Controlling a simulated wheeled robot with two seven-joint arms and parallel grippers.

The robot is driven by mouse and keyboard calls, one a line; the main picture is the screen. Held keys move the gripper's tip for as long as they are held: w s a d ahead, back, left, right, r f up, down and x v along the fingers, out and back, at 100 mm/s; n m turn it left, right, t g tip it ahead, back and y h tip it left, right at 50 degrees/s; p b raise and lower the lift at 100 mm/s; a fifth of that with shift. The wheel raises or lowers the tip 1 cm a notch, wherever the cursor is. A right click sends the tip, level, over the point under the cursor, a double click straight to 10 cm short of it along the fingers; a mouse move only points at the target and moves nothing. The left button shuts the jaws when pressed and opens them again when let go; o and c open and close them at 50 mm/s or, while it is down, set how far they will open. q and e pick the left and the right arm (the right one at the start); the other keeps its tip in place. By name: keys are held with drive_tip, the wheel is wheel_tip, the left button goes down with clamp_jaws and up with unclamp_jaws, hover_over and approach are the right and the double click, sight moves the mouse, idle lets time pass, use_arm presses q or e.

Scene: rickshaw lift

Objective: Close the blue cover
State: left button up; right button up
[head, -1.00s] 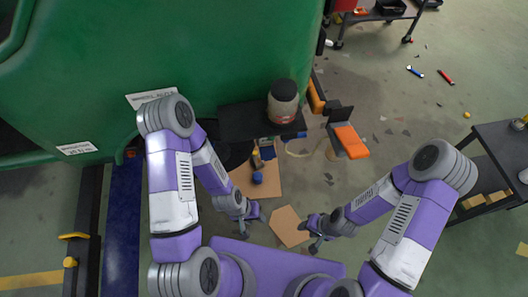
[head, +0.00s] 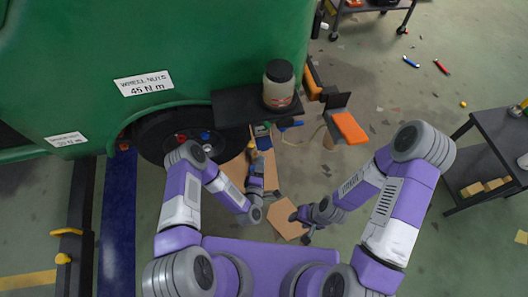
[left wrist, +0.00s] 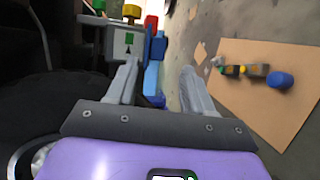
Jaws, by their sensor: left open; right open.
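A small box with a pale front (left wrist: 130,45) and yellow and red knobs on top shows in the left wrist view. Blue parts (left wrist: 154,76) stand beside it. My right gripper (head: 300,222) is open and empty, low near the cardboard.
A green vehicle (head: 190,40) with a black wheel (head: 160,140) stands at the left. A jar (head: 278,85) sits on the black shelf (head: 230,108). Cardboard (left wrist: 275,105) carries a blue-capped item (left wrist: 280,79). A dark cart (head: 495,140) stands at the right.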

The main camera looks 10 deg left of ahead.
sight(264, 150)
use_arm(q)
drive_tip(key=w, duration=0.2)
drive_tip(key=w+b, duration=0.1)
drive_tip(key=w, duration=0.2)
drive_tip(key=w+b, duration=0.1)
drive_tip(key=w, duration=0.1)
drive_tip(key=shift+w+d+f, duration=0.25)
drive_tip(key=shift+f, duration=0.1)
